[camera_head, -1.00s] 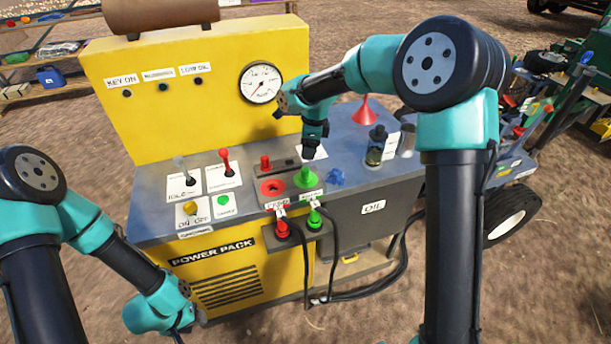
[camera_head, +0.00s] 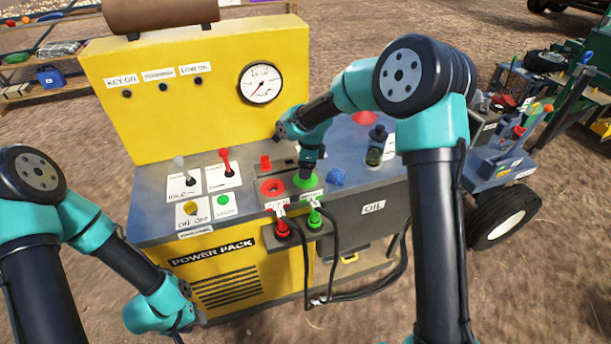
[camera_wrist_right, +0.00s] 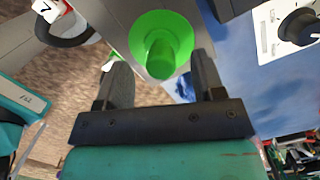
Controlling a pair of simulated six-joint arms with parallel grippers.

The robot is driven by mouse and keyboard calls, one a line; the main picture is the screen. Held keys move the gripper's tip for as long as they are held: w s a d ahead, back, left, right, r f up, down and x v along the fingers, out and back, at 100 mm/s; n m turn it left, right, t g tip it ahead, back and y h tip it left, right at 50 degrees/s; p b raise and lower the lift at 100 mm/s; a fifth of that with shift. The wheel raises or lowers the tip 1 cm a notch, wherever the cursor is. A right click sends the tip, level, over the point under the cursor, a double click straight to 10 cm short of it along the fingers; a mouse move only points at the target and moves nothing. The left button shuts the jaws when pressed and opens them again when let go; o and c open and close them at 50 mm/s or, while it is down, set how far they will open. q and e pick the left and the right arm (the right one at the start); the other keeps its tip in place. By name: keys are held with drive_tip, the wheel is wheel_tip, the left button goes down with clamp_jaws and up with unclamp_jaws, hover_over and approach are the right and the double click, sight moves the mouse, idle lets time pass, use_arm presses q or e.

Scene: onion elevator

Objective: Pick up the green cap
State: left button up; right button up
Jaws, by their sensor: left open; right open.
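The green cap (camera_head: 306,182) sits on the grey top of the power pack, right of a red ring-shaped fitting (camera_head: 271,187). In the right wrist view, the green cap (camera_wrist_right: 160,45) shows as a round flange with a raised knob. My right gripper (camera_head: 308,172) is directly above the cap, pointing down. In the wrist view my right gripper (camera_wrist_right: 161,68) is open, with one finger on each side of the knob and nothing clamped. My left gripper (camera_head: 178,337) is low at the front left, away from the cap and partly cut off by the frame edge.
A blue crumpled cloth (camera_head: 336,177) lies just right of the cap. A red lever (camera_head: 226,162) and a red cap (camera_head: 266,162) stand to the left. Red and green hose couplings (camera_head: 315,217) hang in front. A dark bottle (camera_head: 376,147) and red funnel (camera_head: 364,118) stand behind right.

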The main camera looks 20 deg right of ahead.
drive_tip(key=shift+w+a+f, duration=0.1)
drive_tip(key=shift+a+f, duration=0.05)
drive_tip(key=shift+f, duration=1.6)
drive_tip(key=c, duration=0.8)
drive_tip(key=shift+c, duration=0.2)
drive_tip(key=shift+r, duration=0.1)
drive_tip(key=shift+r, duration=0.35)
drive_tip(key=shift+s+a+r, duration=0.1)
drive_tip(key=shift+s+r, duration=0.1)
drive_tip(key=shift+r, duration=0.5)
drive_tip(key=shift+s+a+r, duration=0.1)
drive_tip(key=shift+s+r, duration=0.1)
drive_tip(key=shift+r, duration=0.5)
drive_tip(key=s+a+r, duration=0.1)
drive_tip(key=s+a, duration=0.3)
drive_tip(key=s, duration=1)
drive_tip(key=shift+s+r, duration=0.2)
drive_tip(key=shift+s, duration=0.15)
